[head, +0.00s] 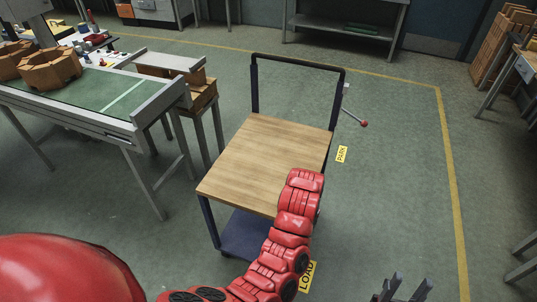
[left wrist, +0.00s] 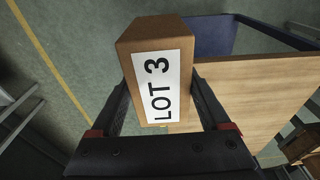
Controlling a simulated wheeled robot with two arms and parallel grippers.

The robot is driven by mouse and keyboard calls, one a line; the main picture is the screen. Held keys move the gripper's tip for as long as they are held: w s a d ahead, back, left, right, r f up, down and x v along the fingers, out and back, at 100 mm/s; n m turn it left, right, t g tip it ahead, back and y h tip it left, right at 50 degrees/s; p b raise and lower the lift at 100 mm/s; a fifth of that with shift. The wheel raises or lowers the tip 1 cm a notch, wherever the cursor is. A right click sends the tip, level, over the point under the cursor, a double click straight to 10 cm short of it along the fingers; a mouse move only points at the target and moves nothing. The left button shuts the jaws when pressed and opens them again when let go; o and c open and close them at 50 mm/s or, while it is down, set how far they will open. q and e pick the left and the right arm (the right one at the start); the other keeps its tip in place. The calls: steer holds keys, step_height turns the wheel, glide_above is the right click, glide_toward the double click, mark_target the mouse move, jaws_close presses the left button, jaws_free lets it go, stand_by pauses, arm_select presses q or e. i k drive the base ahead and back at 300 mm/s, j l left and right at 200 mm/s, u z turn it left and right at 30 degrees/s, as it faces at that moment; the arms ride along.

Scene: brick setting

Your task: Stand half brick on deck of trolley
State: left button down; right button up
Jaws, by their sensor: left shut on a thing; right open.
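A trolley with a light wooden deck (head: 262,152) stands in the middle of the head view. Its deck also shows in the left wrist view (left wrist: 265,85), and it looks bare in both views. My left gripper (left wrist: 162,88) is shut on a brown half brick (left wrist: 150,30) that carries a white "LOT 3" label. In the left wrist picture the brick overlaps the deck's left edge; its height above the deck cannot be told. In the head view my red left arm reaches over the deck's near right part and hides its gripper and the brick. My right gripper (head: 402,290) is open and empty, low at the bottom right.
The trolley has a dark push handle (head: 298,62) at its far end and a red-knobbed lever (head: 363,124) at its right. A bench (head: 95,110) with brown brick pieces (head: 50,68) stands at the left. Open green floor lies to the trolley's right.

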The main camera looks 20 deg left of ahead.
mark_target(293, 163)
steer(key=i, duration=0.9)
